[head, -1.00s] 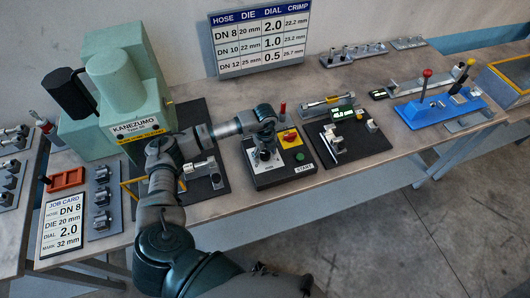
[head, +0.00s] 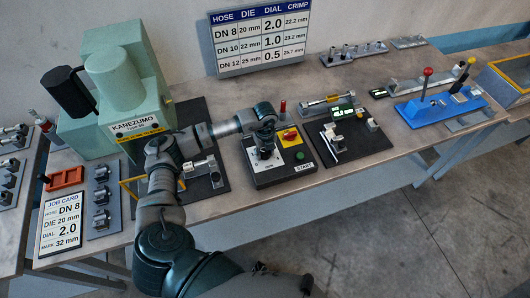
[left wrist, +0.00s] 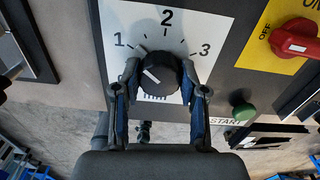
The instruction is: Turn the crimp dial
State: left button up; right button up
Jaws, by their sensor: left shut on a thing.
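The crimp dial (left wrist: 160,72) is a round black knob on a white plate marked 1, 2 and 3. It has a white pointer line on its upper left part, roughly toward the 1 side. My left gripper (left wrist: 159,88) has one finger on each side of the dial and is shut on it. In the head view my left gripper (head: 265,150) is over the control box (head: 262,178) and mostly hides the dial.
The control box also bears a green START button (head: 299,156) and a red switch on yellow (head: 289,135). The job card (head: 62,222) reads DIAL 2.0. The green Kanezumo machine (head: 120,90) stands at left. A blue lever fixture (head: 430,107) stands at right.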

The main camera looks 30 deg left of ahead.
pick_arm(q)
jog(key=m+b, duration=0.2)
jog(key=m, duration=0.3)
jog(key=shift+f, duration=0.1)
jog(key=m+b, duration=0.1)
jog(key=m, duration=0.2)
jog(key=shift+m+b, duration=0.5)
jog(key=shift+m, duration=0.4)
jog(key=o, duration=1.1)
jog(key=shift+o, duration=0.2)
jog(key=shift+r, duration=0.2)
